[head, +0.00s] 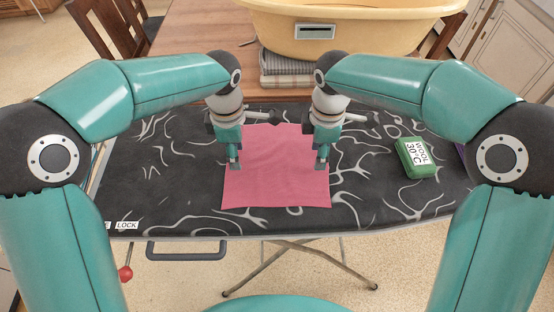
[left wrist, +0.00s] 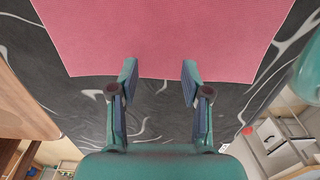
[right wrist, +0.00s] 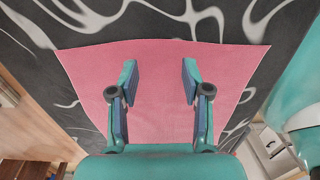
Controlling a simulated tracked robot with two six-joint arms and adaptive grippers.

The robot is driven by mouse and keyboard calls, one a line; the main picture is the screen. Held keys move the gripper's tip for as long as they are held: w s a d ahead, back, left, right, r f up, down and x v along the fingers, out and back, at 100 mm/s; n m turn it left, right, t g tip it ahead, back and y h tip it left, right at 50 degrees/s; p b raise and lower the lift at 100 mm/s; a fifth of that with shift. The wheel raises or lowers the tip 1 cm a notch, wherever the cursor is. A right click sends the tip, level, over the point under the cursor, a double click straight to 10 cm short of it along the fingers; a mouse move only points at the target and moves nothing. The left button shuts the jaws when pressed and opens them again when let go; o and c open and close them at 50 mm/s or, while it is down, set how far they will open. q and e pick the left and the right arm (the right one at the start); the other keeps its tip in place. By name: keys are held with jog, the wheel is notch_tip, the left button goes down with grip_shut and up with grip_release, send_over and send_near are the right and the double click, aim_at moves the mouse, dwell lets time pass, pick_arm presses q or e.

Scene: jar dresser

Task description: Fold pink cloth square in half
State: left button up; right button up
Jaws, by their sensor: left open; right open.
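The pink cloth (head: 275,185) lies flat and spread out on the black patterned ironing board. My left gripper (head: 234,167) is over the left edge of the cloth, and my right gripper (head: 321,172) is over its right edge. In the left wrist view the cloth (left wrist: 160,35) has a straight edge crossing near the open fingertips (left wrist: 160,75). In the right wrist view the cloth (right wrist: 155,85) lies under the open, empty fingers (right wrist: 160,75), and its far edge is beyond them. Whether the fingertips touch the cloth cannot be told.
The ironing board (head: 180,185) is clear around the cloth. A green box labelled WOOL 30°C (head: 412,158) sits on its right part.

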pick_arm(q)
jog(key=shift+f, duration=0.45)
pick_arm(e)
jog(key=shift+f, duration=0.5)
pick_arm(q)
jog(key=shift+f, duration=0.1)
pick_arm(e)
jog(key=shift+s+f, duration=0.1)
pick_arm(q)
jog(key=shift+f, duration=0.2)
pick_arm(e)
jog(key=shift+f, duration=0.15)
pick_arm(q)
jog(key=shift+s+r, duration=0.1)
jog(key=shift+r, duration=0.05)
jog(key=shift+c, duration=0.6)
pick_arm(e)
jog(key=shift+c, duration=0.6)
pick_arm(q)
grip_shut()
pick_arm(e)
jog(key=c, duration=0.8)
pick_arm(q)
jog(key=shift+s+f, duration=0.2)
pick_arm(e)
jog(key=shift+s+f, duration=0.1)
jog(key=shift+s, duration=0.05)
